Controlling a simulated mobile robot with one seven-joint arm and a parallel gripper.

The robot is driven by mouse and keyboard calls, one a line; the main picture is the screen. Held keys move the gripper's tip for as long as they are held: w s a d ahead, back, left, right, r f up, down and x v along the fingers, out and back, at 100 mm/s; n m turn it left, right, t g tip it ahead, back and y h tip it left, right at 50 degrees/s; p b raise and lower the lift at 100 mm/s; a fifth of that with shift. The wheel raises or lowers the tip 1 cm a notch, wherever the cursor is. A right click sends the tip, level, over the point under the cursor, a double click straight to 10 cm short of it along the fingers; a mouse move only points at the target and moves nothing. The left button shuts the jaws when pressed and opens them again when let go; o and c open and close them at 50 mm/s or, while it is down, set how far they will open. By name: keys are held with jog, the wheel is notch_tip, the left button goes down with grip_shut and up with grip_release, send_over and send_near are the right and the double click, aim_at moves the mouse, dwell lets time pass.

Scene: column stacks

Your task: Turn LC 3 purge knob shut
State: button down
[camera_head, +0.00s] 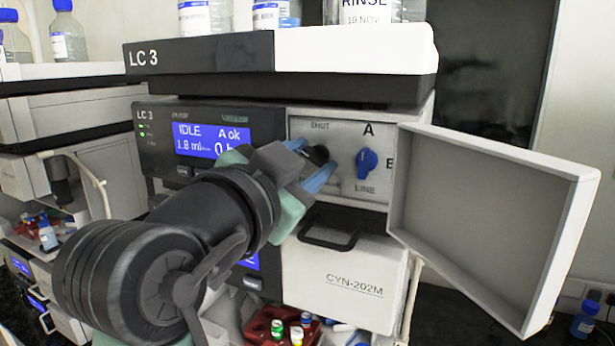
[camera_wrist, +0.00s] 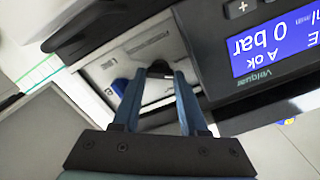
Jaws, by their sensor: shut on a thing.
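The LC 3 unit (camera_head: 152,128) stands in the middle of the head view. Its front panel shows a black knob (camera_head: 319,155) under the "SHUT" label and a blue selector knob (camera_head: 367,163) to its right. My gripper (camera_head: 314,168) has its blue fingers closed around the black knob. The wrist view also shows the fingers on the black knob (camera_wrist: 158,72), with the blue knob (camera_wrist: 119,87) beside it. The fingers partly hide the black knob, so its exact angle cannot be read. The display (camera_head: 211,138) reads IDLE and A ok.
The white door (camera_head: 490,225) hangs open at the right of the panel. Below is a CYN-202M module (camera_head: 345,280) with a black handle (camera_head: 330,236). A red tray (camera_head: 262,325) holds small vials. Bottles stand on top of the stack.

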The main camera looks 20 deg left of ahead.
jog(key=m+b, duration=0.2)
jog(key=m, duration=0.1)
jog(key=m+b, duration=0.3)
jog(key=shift+d+f+m, duration=0.1)
jog(key=shift+f+m, duration=0.1)
jog(key=shift+m, duration=0.1)
jog(key=m+b, duration=0.3)
jog(key=m, duration=0.2)
dwell(0.4)
jog(key=c, duration=0.7)
grip_release()
jog(key=shift+d, duration=0.1)
